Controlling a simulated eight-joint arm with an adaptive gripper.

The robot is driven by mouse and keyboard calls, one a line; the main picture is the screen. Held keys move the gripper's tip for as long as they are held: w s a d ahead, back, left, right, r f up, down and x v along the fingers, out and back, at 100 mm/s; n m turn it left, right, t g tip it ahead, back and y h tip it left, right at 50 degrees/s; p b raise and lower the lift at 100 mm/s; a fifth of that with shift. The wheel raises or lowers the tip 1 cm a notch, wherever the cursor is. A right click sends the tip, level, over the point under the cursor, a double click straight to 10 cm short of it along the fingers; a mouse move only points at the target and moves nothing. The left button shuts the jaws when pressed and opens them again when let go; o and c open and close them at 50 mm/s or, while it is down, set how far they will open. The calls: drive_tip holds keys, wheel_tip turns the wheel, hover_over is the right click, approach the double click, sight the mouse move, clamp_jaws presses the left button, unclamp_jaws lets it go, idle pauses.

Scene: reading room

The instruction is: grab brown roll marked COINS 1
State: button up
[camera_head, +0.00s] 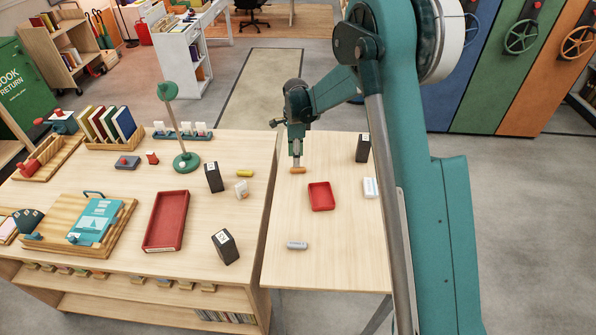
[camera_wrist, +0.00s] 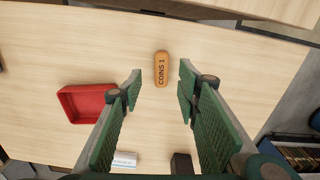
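The brown roll marked COINS 1 (camera_wrist: 161,69) lies on the wooden table in the wrist view, just beyond and between my open fingertips. In the head view the roll (camera_head: 298,170) is a small orange-brown piece near the far left part of the right table. My gripper (camera_head: 296,158) points down at the roll from above. In the wrist view my gripper (camera_wrist: 160,82) has its green padded fingers spread wide, with nothing between the pads. Whether the fingertips are level with the roll is hard to tell.
A small red tray (camera_head: 321,197) stands near the roll, with a white box (camera_head: 370,188), a black box (camera_head: 363,148) and a grey roll (camera_head: 297,245) farther off. The left table (camera_head: 110,180) holds a yellow roll (camera_head: 244,173) and other items. Bare wood surrounds the brown roll.

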drive_tip(key=shift+f, duration=0.65)
drive_tip(key=shift+f, duration=0.15)
drive_tip(key=shift+w+f+b, duration=0.15)
drive_tip(key=shift+f+b, duration=0.15)
drive_tip(key=shift+f, duration=2.2)
drive_tip(key=c, duration=1)
drive_tip(key=shift+r, duration=0.2)
drive_tip(key=shift+c, duration=0.2)
wheel_tip(320, 180, up, 10)
drive_tip(key=shift+f+p, duration=0.15)
drive_tip(key=shift+p, duration=0.25)
